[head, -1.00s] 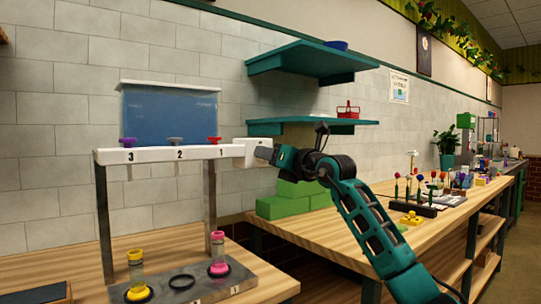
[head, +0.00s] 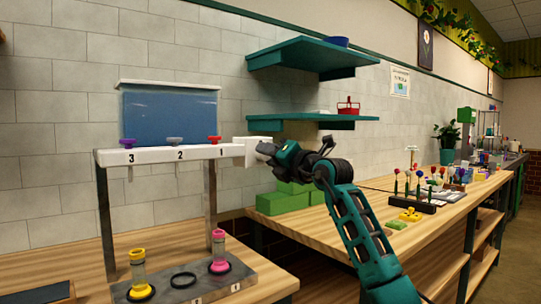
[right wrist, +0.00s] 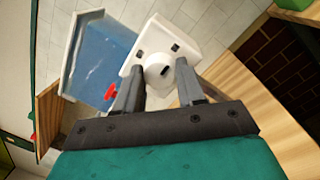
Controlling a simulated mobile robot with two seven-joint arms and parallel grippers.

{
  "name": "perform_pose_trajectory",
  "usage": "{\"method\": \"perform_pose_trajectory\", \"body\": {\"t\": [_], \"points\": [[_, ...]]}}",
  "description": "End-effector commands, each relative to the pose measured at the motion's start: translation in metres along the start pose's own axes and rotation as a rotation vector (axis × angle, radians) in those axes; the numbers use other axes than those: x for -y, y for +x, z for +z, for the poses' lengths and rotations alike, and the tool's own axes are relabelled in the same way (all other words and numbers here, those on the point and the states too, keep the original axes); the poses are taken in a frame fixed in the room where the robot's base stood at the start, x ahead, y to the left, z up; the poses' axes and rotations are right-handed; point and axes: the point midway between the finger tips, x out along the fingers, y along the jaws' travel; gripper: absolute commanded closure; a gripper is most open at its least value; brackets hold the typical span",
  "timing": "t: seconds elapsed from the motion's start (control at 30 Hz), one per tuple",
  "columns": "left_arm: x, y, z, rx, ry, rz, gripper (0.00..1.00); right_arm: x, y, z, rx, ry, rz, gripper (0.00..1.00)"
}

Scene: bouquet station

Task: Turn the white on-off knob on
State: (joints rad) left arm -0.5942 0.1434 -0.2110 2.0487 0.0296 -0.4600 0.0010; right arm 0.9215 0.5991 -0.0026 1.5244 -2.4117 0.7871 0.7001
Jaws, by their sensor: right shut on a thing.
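The white on-off knob (right wrist: 157,72) is round with a dark mark on its face. It sits on a white box (right wrist: 160,42) in the right wrist view. The box also shows in the head view (head: 251,151), at the right end of the white dispenser bar. My right gripper (right wrist: 158,82) has a finger on each side of the knob and is shut on it. In the head view my right gripper (head: 264,150) is at the box, and its fingers hide the knob. My left gripper is not in view.
A blue water tank (head: 168,114) stands above the dispenser bar (head: 160,155), which has purple, grey and red valves. Below are a yellow-ringed tube (head: 138,273) and a pink-ringed tube (head: 219,251). Green blocks (head: 284,203) lie behind my right arm. Teal shelves (head: 305,55) hang above.

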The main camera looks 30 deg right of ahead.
Motion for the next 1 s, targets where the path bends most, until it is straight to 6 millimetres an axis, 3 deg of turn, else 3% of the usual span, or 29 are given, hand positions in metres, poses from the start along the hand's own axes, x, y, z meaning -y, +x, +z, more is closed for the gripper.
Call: {"method": "perform_pose_trajectory", "body": {"t": [0.27, 0.3, 0.53, 0.83, 1.0], "points": [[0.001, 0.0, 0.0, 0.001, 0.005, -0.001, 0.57, 0.0, 0.0, -0.001, -0.002, 0.005, 0.001, 0.91], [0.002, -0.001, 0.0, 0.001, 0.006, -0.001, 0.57, 0.0, 0.0, -0.001, -0.002, 0.004, 0.001, 0.58], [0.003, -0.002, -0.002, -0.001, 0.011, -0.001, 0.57, 0.0, 0.0, -0.001, -0.001, 0.002, 0.001, 0.36], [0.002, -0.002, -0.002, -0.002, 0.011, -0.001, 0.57, 0.0, -0.002, 0.0, 0.0, 0.001, 0.001, 0.36], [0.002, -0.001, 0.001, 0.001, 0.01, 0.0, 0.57, 0.001, -0.017, -0.001, 0.001, 0.0, 0.001, 0.36]]}}
